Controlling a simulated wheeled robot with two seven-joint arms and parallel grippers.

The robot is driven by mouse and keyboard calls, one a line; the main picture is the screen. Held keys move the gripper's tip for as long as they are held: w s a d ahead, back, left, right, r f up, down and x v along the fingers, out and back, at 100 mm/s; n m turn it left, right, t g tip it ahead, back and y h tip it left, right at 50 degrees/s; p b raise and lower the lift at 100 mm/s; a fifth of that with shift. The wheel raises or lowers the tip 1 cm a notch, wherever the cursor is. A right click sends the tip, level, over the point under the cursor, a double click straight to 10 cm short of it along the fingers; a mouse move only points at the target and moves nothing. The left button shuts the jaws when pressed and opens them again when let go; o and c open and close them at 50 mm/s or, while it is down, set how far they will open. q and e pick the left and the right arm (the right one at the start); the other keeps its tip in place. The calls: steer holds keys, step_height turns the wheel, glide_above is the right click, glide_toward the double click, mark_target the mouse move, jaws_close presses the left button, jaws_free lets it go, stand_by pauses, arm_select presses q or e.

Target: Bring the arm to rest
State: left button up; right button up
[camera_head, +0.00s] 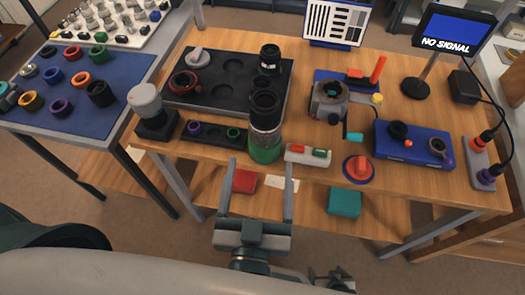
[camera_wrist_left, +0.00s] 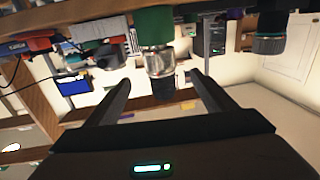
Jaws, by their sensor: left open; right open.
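My left gripper (camera_head: 261,162) reaches up from the bottom of the head view. Its two fingers are spread wide and nothing is between them. It is in front of the table's near edge, just short of a lens barrel (camera_head: 265,125) with a green base and black top. The left wrist view shows the same open gripper (camera_wrist_left: 162,92), with the lens barrel (camera_wrist_left: 157,42) upside down beyond the fingertips. A small dark part of my right gripper (camera_head: 335,282) shows at the bottom edge of the head view, its jaws small and partly cut off.
The wooden table (camera_head: 330,150) holds a black tray (camera_head: 225,85), a grey device (camera_head: 328,100), a blue box (camera_head: 415,152), a red knob (camera_head: 358,168) and a monitor (camera_head: 452,30). A blue mat (camera_head: 85,120) with several coloured rings lies left.

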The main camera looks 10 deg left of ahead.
arm_select(q)
steer(key=a+f+g+y, duration=0.2)
steer(key=a+f+g, duration=0.5)
steer(key=a+f, duration=0.6)
steer(key=s+a+f+m+g+h, duration=0.35)
steer(key=s+f+g, duration=0.4)
steer(key=f, duration=0.45)
steer(key=d+f+t, duration=0.1)
steer(key=d+f, duration=0.1)
steer(key=f, duration=1.5)
steer(key=w+d+f+t+h, duration=0.1)
steer(key=d+f, duration=0.1)
steer(key=f, duration=1.5)
steer(key=shift+w, duration=0.2)
steer(key=shift+f+h, duration=0.1)
steer(key=shift+h, duration=0.15)
